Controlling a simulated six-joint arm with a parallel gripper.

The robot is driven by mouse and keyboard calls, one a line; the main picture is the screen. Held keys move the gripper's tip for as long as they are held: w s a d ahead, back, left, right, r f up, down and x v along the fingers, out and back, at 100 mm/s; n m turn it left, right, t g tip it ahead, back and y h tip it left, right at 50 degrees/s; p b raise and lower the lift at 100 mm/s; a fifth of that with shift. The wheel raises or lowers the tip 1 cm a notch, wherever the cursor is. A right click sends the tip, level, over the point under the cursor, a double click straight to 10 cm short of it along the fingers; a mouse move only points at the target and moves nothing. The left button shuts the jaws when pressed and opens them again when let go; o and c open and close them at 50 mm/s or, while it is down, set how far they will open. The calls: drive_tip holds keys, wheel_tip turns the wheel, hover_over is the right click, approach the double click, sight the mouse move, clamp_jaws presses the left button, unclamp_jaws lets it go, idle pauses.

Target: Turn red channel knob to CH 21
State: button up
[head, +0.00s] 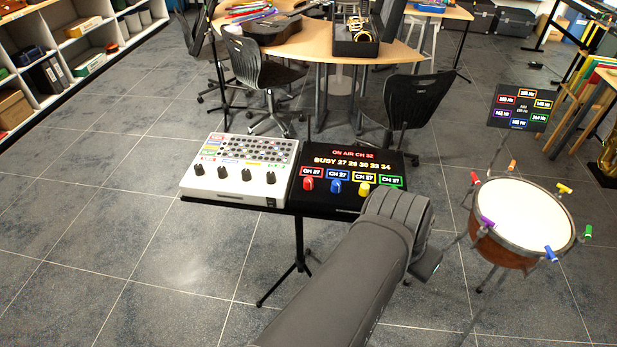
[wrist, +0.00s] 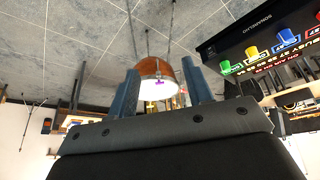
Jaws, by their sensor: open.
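The red knob (head: 308,184) is the leftmost on a black panel (head: 318,153) in the head view. The small red-framed display above it reads CH 27. A blue knob (head: 336,187) and a yellow knob (head: 364,189) stand to its right. The green knob (wrist: 225,68) shows in the wrist view; my arm hides it in the head view. The panel's top lines read ON AIR CH 32 and BUSY with several numbers. My gripper (wrist: 160,68) is open and empty, to the right of the panel. In the head view my arm mostly hides its fingers.
A white mixer (head: 240,170) with black knobs sits left of the panel on the same stand. A drum (head: 523,222) with coloured tuning handles stands to the right, a small display board (head: 520,108) behind it. Black chairs (head: 418,105) and a table are behind the panel.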

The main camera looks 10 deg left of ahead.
drive_tip(key=w+d+r+m+g+h, duration=0.1)
drive_tip(key=w+d+m+g+h, duration=0.1)
drive_tip(key=w+d+m, duration=0.4)
wheel_tip(320, 180, up, 3)
drive_tip(key=n+g+y, duration=0.2)
drive_tip(key=y, duration=0.3)
hover_over(308, 180)
wheel_tip(308, 180, down, 17)
drive_tip(key=shift+w+r, duration=0.1)
drive_tip(key=shift+r, duration=0.05)
drive_tip(key=c, duration=1)
